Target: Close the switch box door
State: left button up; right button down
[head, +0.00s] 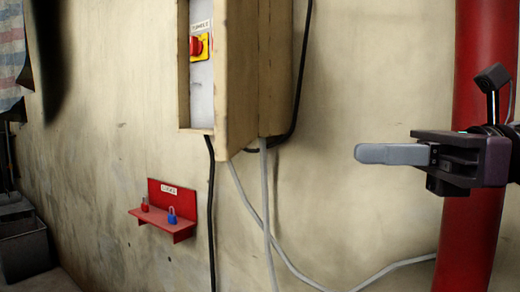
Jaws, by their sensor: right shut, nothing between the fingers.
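The beige switch box (274,70) hangs on the wall at the top centre, its top cut off by the frame. Its front is open on the left side, showing a grey inner panel (201,95) with a red knob on a yellow plate (199,46). A beige panel that looks like the door (240,75) stands out from the box toward me, right of the opening. My right gripper (362,154) is shut and empty, pointing left, to the right of the box and below its lower edge, apart from it. My left gripper is not in view.
A red shelf (184,235) with a red and a blue padlock is on the wall below left. Black and grey cables (268,220) hang under the box. A thick red pipe (472,250) stands at the right.

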aim_at(230, 152)
jog(key=a+p, duration=0.2)
jog(key=a, duration=0.2)
jog(key=w+a+p, duration=0.1)
jog(key=a+p, duration=0.1)
jog(key=a, duration=0.2)
jog(key=a+p, duration=0.2)
jog(key=a, duration=0.2)
jog(key=shift+w+a+r+p, duration=0.2)
jog(key=shift+w+p, duration=0.05)
jog(key=shift+p, duration=0.05)
jog(key=shift+a+f, duration=0.2)
jog(key=shift+a, duration=0.4)
